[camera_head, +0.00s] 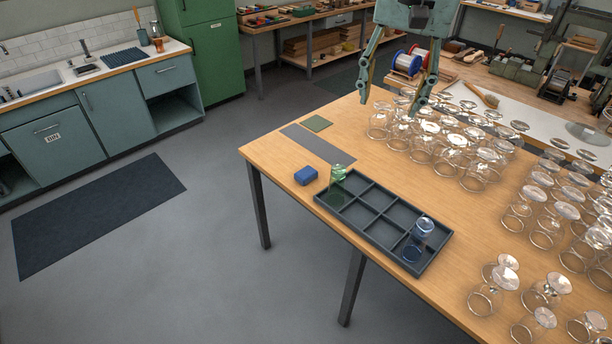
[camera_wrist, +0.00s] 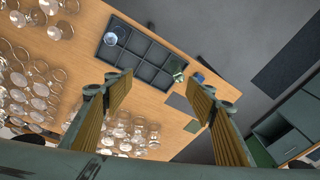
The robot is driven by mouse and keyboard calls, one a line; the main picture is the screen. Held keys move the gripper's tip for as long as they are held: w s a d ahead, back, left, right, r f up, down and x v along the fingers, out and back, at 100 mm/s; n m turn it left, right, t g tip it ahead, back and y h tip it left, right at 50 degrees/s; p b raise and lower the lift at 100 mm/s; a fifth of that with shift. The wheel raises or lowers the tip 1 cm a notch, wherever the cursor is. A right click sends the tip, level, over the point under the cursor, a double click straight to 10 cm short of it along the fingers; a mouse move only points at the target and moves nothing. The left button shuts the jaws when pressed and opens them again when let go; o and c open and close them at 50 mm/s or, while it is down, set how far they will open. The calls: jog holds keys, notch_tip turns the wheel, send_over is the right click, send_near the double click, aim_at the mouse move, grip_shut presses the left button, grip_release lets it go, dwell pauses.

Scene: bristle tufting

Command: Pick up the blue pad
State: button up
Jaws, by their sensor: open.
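The blue pad (camera_head: 306,176) is a small blue block lying on the wooden table near its left edge, just left of the dark tray. It also shows in the wrist view (camera_wrist: 198,77), small, beyond the right finger. My gripper (camera_head: 392,108) is open and empty, high above the far part of the table, well away from the pad. In the wrist view its two fingers (camera_wrist: 163,108) are spread wide with nothing between them.
A dark compartment tray (camera_head: 372,236) holds a green item (camera_head: 338,173) and a clear blue glass (camera_head: 422,230). A grey strip (camera_head: 318,143) and a green square (camera_head: 317,123) lie behind the pad. Many upturned glasses (camera_head: 475,170) crowd the right side.

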jog(key=w+a+f+m, duration=0.1)
jog(key=w+a+f, duration=0.35)
jog(key=w, duration=0.55)
jog(key=m+g+p, duration=0.2)
jog(key=m+p, duration=0.1)
jog(key=m, duration=0.1)
send_over(307, 172)
notch_tip(307, 172, down, 31)
jog(key=shift+f, duration=0.2)
jog(key=shift+f, duration=4.3)
jog(key=shift+f, duration=0.15)
